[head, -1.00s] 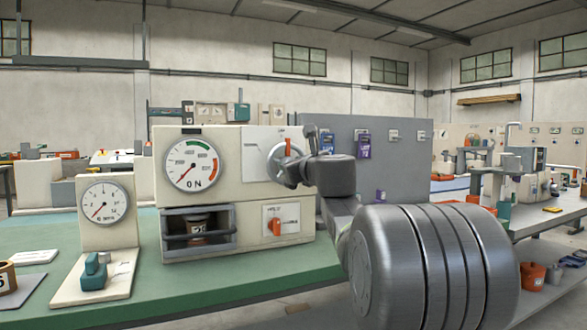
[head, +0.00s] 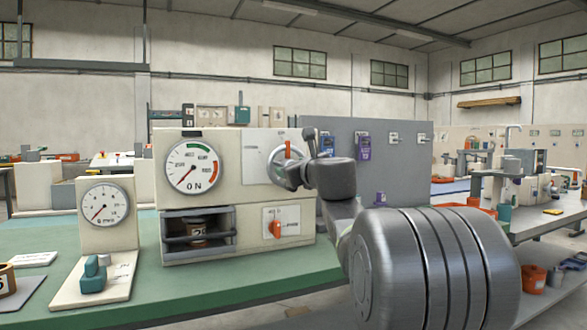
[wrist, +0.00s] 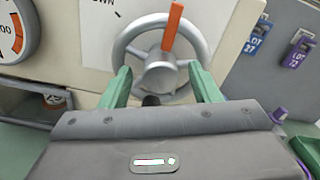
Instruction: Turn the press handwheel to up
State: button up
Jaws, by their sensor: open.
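The press handwheel (wrist: 132,41) is a silver ring with a round hub and an orange marker (wrist: 173,26) that points up, leaning slightly right. In the head view the handwheel (head: 277,166) sits at the right of the cream press front, partly covered by my arm, with its orange marker upright. My gripper (wrist: 158,68) is open in the wrist view. Its two green fingers stand either side of the hub, overlapping the lower rim in the picture. I cannot tell whether they touch the wheel. In the head view the fingers are hidden.
The press (head: 230,150) carries a large dial gauge (head: 194,166), an open bay with a small canister (head: 197,231) and an orange knob (head: 275,229). A smaller gauge stand (head: 107,208) is at the left on the green bench (head: 220,284). A grey panel (head: 408,170) with hanging tags stands behind.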

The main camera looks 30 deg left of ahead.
jog(key=v, duration=1.3)
jog(key=shift+s+d+p, duration=0.2)
jog(key=shift+d+p, duration=0.15)
jog(key=x, duration=1.4)
jog(key=shift+s+b, duration=0.1)
jog(key=shift+b, duration=0.25)
jog(key=shift+d, duration=0.1)
